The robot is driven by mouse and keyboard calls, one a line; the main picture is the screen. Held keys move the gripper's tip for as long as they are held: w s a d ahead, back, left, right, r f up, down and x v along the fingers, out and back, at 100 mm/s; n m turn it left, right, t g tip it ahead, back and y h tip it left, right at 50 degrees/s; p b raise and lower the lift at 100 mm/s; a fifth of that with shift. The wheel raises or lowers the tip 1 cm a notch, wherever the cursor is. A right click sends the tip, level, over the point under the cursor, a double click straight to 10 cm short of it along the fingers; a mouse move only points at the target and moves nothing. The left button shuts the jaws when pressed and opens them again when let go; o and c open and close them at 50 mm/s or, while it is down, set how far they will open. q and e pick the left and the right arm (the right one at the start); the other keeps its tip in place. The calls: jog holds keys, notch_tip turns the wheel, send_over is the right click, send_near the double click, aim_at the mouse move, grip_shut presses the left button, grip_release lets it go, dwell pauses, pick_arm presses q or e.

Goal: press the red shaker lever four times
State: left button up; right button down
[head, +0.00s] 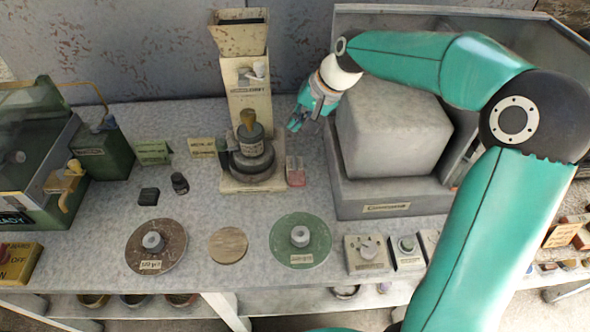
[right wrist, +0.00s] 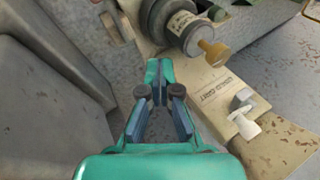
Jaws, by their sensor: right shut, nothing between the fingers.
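The red shaker lever (head: 295,172) is a small reddish block at the right side of the foot of a tall beige shaker machine (head: 247,92) in the head view. My right gripper (head: 294,124) is shut and empty. It hangs in the air to the right of the machine's column, above the lever in the picture and apart from it. In the right wrist view the closed fingers (right wrist: 153,72) point toward the machine's base, with the machine (right wrist: 205,70) on the right. I cannot make out the lever clearly there. My left gripper is not in view.
A grey box-like unit (head: 372,195) with a large rounded block stands close to the right of the gripper. Brown (head: 140,258) and green (head: 318,248) round plates and a tan disc (head: 228,245) lie in front. A green machine (head: 103,150) stands at left.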

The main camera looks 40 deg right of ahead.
aim_at(299, 171)
jog(key=f+b, duration=0.2)
jog(key=s+a+f+b, duration=0.1)
jog(key=f+b, duration=0.1)
jog(key=s+f+b, duration=0.1)
jog(key=f+b, duration=0.1)
jog(key=shift+s+a+f, duration=0.25)
jog(key=shift+f, duration=0.15)
jog(key=shift+s+a+f+b, duration=0.1)
jog(key=shift+f+b, duration=0.2)
jog(key=shift+b, duration=0.15)
jog(key=shift+f, duration=0.1)
dwell(0.7)
jog(key=shift+s+a+f+b, duration=0.1)
jog(key=shift+s+f+b, duration=0.15)
jog(key=shift+b, duration=0.1)
jog(key=shift+s+a+f+b, duration=0.15)
jog(key=shift+s+f+b, duration=0.1)
jog(key=shift+f+b, duration=0.3)
jog(key=shift+s+a+f+b, duration=0.1)
jog(key=shift+s+f+b, duration=0.1)
jog(key=shift+f+b, duration=0.35)
jog(key=shift+s+a+f+b, duration=0.15)
jog(key=shift+s+f+b, duration=0.1)
jog(key=shift+f+b, duration=0.3)
dwell(2.2)
